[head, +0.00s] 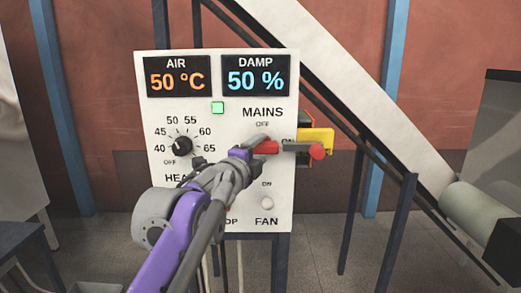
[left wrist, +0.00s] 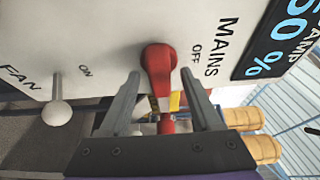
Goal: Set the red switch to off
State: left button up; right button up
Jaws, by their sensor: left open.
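The red MAINS switch (head: 265,147) is on the white panel (head: 225,125), partly hidden by my left gripper (head: 256,149) in the head view. Its handle points right, toward ON; OFF is printed above it. In the left wrist view the red switch (left wrist: 159,68) shows its round hub and handle, the handle pointing toward the gripper. My left gripper (left wrist: 160,76) is open, with one finger on each side of the handle. Gaps show there; contact with the handle cannot be told. My right gripper is not in view.
A white FAN toggle (head: 267,203) sits below the switch, and the heat knob (head: 182,146) is to its left. At the panel's right edge a grey lever with a red knob (head: 317,152) stands before a yellow plate (head: 322,137). A sloping chute (head: 350,80) runs behind.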

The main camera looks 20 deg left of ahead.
pick_arm(q)
jog(key=shift+w, duration=0.45)
jog(key=shift+c, duration=0.2)
grip_shut()
